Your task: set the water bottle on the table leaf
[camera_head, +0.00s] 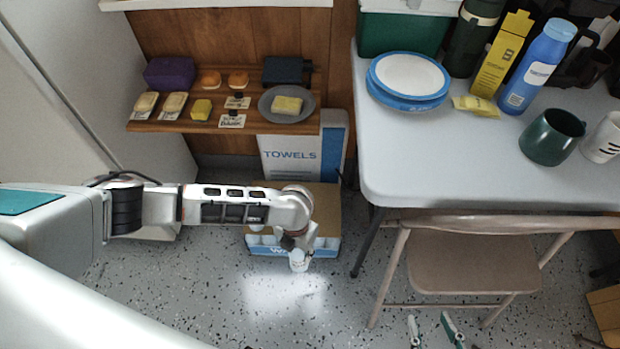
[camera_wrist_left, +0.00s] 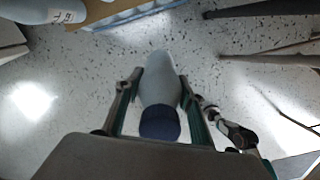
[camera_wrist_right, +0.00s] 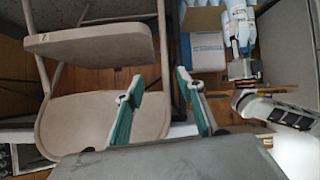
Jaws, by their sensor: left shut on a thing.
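The water bottle (camera_wrist_left: 158,84) is pale with a dark blue cap and sits between the two fingers of my left gripper (camera_wrist_left: 160,100), which is shut on it. In the head view my left gripper (camera_head: 295,243) is low over the floor at the front of the water carton (camera_head: 328,246), and only a small pale part of the bottle (camera_head: 299,263) shows below it. The grey table leaf (camera_head: 430,165) is up to the right, apart from the bottle. My right gripper (camera_head: 433,328) is open and empty in front of the chair; its spread fingers also show in the right wrist view (camera_wrist_right: 163,95).
A folding chair (camera_head: 475,264) stands before the table. On the table are blue plates (camera_head: 408,80), a blue bottle (camera_head: 538,68), a yellow carton (camera_head: 501,55), a green mug (camera_head: 551,137) and a white mug (camera_head: 606,140). The leaf's front left is clear. A shelf (camera_head: 175,122) holds small goods.

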